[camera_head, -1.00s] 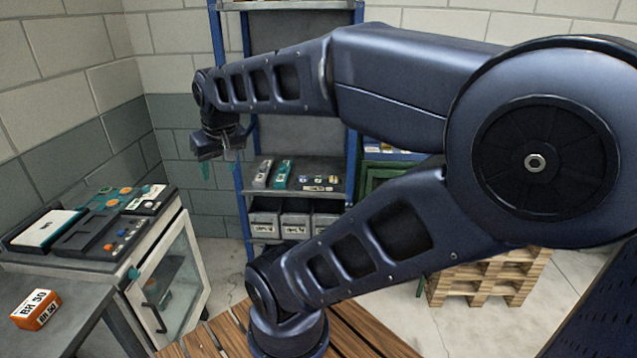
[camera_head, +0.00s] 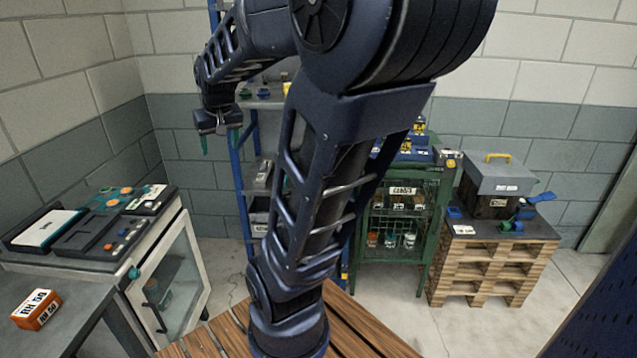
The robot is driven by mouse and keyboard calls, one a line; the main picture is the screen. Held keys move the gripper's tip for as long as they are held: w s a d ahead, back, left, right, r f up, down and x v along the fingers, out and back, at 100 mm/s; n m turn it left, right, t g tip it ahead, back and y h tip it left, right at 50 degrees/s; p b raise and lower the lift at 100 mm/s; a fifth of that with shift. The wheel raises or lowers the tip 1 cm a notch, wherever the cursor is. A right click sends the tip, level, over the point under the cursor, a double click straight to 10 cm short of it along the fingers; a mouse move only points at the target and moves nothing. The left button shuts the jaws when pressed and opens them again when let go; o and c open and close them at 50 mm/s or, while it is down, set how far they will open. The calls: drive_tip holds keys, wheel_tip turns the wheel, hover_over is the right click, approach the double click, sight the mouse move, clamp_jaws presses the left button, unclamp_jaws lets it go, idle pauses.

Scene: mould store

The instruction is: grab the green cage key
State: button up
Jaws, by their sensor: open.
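I cannot pick out a green cage key for sure; things are too small to tell. Small green items (camera_head: 507,226) lie among blue ones on the pallet stack at the right. Another small green item (camera_head: 245,94) sits on the top visible shelf of the blue rack. A green mesh cage (camera_head: 432,215) stands behind my arm, with a label on its front and jars inside. My gripper (camera_head: 220,144) points down in the upper left, before the wall and left of the rack. It is open and empty, apart from all these things.
The blue rack (camera_head: 240,180) is partly hidden by my arm. A pallet stack (camera_head: 490,270) bears a grey box with a yellow handle (camera_head: 497,175). A white cabinet (camera_head: 175,275) with devices on top stands left. An orange box (camera_head: 37,309) lies on the grey bench (camera_head: 85,318).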

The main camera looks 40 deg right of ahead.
drive_tip(key=w+d+f+m, duration=0.1)
drive_tip(key=w+d+f, duration=0.2)
drive_tip(key=w+d, duration=0.4)
drive_tip(key=w+d+f+m+h, duration=0.1)
drive_tip(key=w+d+f+m, duration=0.15)
drive_tip(key=w+d, duration=0.45)
drive_tip(key=w+d+f+m, duration=0.1)
drive_tip(key=w+d+f, duration=0.35)
drive_tip(key=d, duration=0.65)
drive_tip(key=d+f+m+g+h, duration=0.1)
drive_tip(key=d+f, duration=0.9)
drive_tip(key=d, duration=0.3)
drive_tip(key=d+f+m+h, duration=0.1)
drive_tip(key=d+f+m, duration=0.1)
drive_tip(key=d+f, duration=1.05)
drive_tip(key=shift+w+d+r+x, duration=0.1)
drive_tip(key=shift+d+x, duration=0.05)
drive_tip(key=shift+x, duration=1.4)
drive_tip(key=shift+w+d+r+x, duration=0.1)
drive_tip(key=shift+w+d+x, duration=0.1)
drive_tip(key=shift+x, duration=1.4)
drive_tip(key=shift+w+d+r+x, duration=0.1)
drive_tip(key=shift+d+x, duration=0.05)
drive_tip(key=shift+x, duration=1.4)
drive_tip(key=c, duration=1.1)
